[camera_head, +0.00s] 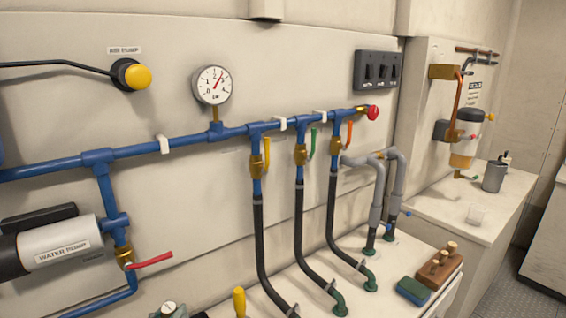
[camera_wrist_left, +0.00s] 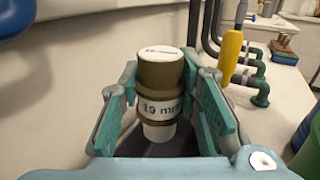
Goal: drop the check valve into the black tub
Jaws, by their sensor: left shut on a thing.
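The check valve (camera_wrist_left: 160,85) is an olive-brown cylinder with a pale top and a "19 mm" label. In the left wrist view it stands roughly upright between the teal fingers of my left gripper (camera_wrist_left: 165,115), which is shut on it. In the head view only the valve's pale top (camera_head: 169,308) and a little of the gripper show at the bottom edge; the rest is cut off. My right gripper is in neither view.
A yellow handle (camera_head: 239,302) stands upright near the held valve, also in the left wrist view (camera_wrist_left: 230,57). Black hoses (camera_head: 299,235) run down the wall to green elbows (camera_head: 339,304). A red-handled valve (camera_head: 150,261) juts out at left. A green-and-blue round thing (camera_wrist_left: 309,150) shows at the wrist view's right edge.

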